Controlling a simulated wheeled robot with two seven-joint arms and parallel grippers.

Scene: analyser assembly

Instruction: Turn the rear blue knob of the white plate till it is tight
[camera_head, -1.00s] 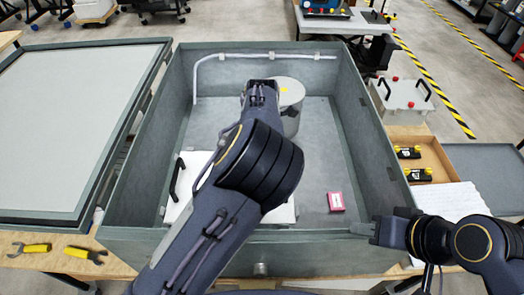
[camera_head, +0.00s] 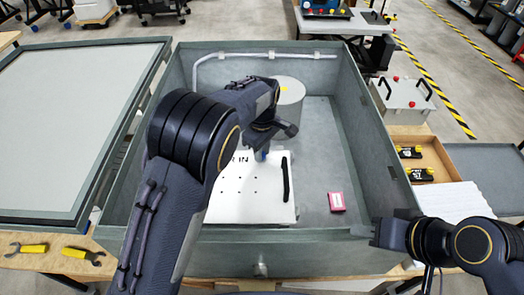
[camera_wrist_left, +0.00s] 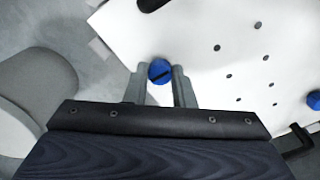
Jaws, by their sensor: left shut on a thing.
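The white plate (camera_head: 255,200) lies on the floor of the grey box, partly hidden by my left arm. A black handle (camera_head: 286,180) is on its right side. My left gripper (camera_head: 262,153) is at the plate's rear edge. In the left wrist view, the two fingers of this gripper (camera_wrist_left: 160,83) are shut around a blue knob (camera_wrist_left: 160,71) with a dark slot across its top. A second blue knob (camera_wrist_left: 314,100) shows at the right edge there, apart from the gripper. My right gripper (camera_head: 365,231) is over the box's front right corner; its jaw gap is unclear.
The grey box walls (camera_head: 350,110) surround the plate. A grey cylinder (camera_head: 290,108) stands behind the plate, close to my left gripper. A pink box (camera_head: 336,202) lies on the floor to the right. A pale pipe (camera_head: 265,55) runs along the rear wall.

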